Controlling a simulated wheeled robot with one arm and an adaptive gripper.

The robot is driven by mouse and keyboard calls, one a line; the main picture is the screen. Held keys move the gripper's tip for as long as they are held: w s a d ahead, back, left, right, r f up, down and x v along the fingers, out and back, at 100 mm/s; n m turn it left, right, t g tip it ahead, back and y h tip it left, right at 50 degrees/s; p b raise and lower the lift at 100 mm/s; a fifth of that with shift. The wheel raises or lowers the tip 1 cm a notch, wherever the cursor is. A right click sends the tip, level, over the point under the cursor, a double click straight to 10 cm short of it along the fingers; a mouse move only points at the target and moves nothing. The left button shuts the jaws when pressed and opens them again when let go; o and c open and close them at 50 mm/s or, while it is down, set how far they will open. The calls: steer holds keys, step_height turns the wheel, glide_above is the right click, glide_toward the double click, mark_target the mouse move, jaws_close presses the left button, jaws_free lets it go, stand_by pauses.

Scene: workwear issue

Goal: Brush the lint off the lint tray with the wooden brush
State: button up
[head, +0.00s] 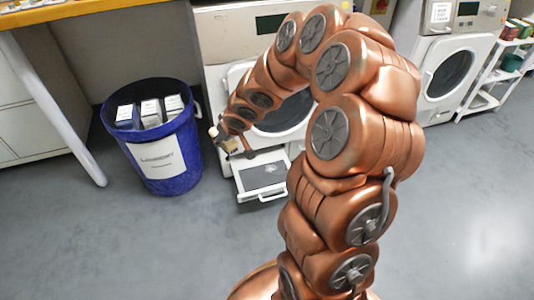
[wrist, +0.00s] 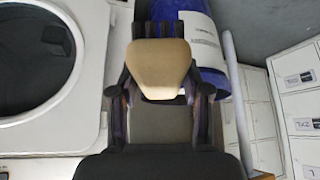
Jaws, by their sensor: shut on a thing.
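The lint tray (head: 263,176) is a white pulled-out drawer with a grey inner surface and a front handle, low on the middle machine in the head view. A small pale patch lies on its grey surface; I cannot tell if it is lint. My gripper (head: 224,140) is above and left of the tray, apart from it. It also shows in the wrist view (wrist: 160,92), shut on the wooden brush (wrist: 158,60), whose tan, rounded body sits between the fingers. The brush shows small in the head view (head: 213,132).
A blue bin (head: 172,182) with several boxes stands left of the tray, close to my gripper. The white machine (head: 226,48) rises behind the tray. A wooden-topped table (head: 50,14) is at the left. Grey floor (head: 130,240) in front is clear.

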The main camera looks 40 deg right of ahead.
steer(key=shift+s+d+f, duration=0.25)
steer(key=shift+d+f, duration=0.5)
steer(key=shift+f, duration=0.1)
steer(key=shift+w+d+f, duration=0.1)
steer(key=shift+d, duration=0.15)
steer(key=shift+d+f, duration=0.4)
steer(key=shift+f, duration=0.05)
steer(key=shift+s+d+f, duration=0.2)
steer(key=shift+s+f, duration=0.1)
steer(key=shift+f, duration=0.3)
steer(key=s+d+f+n, duration=0.1)
steer(key=s+d+f, duration=0.1)
steer(key=d+f, duration=0.7)
steer(key=s+d+f+n+y, duration=0.1)
steer(key=s+d+f, duration=0.2)
steer(key=d+f, duration=0.7)
step_height(320, 180, down, 6)
steer(key=shift+d+r, duration=0.15)
